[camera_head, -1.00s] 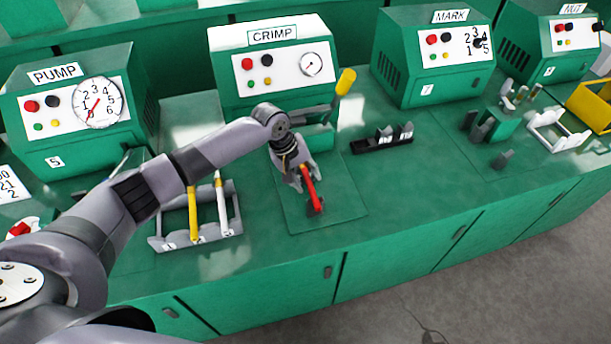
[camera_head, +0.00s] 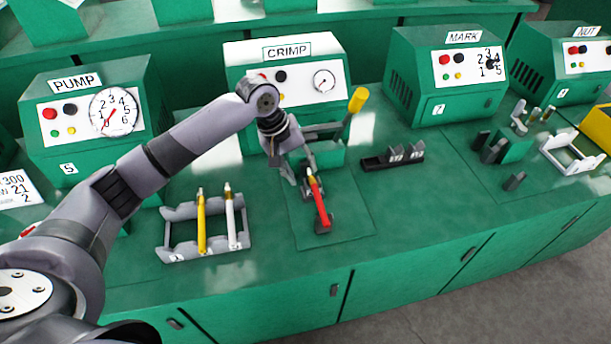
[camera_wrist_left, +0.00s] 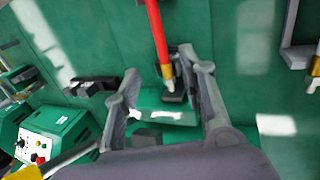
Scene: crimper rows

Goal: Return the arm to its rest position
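My left gripper (camera_head: 301,176) is above the back end of a red rod (camera_head: 321,203) at the CRIMP station. In the left wrist view its two fingers stand wide apart with nothing clamped between them. The red rod also shows there (camera_wrist_left: 157,35), its pale, brassy tip near the gap between the fingers. The rod rests on a small dark support on the green pad (camera_head: 350,218). My left arm reaches in from the left, over the bench. My right gripper is not in view.
The CRIMP machine (camera_head: 290,110) with a yellow-handled lever (camera_head: 357,100) stands just behind the gripper. A grey rack (camera_head: 175,252) with a yellow rod and a white rod lies below the arm. A dark holder (camera_head: 380,162) is to the right. The bench front is clear.

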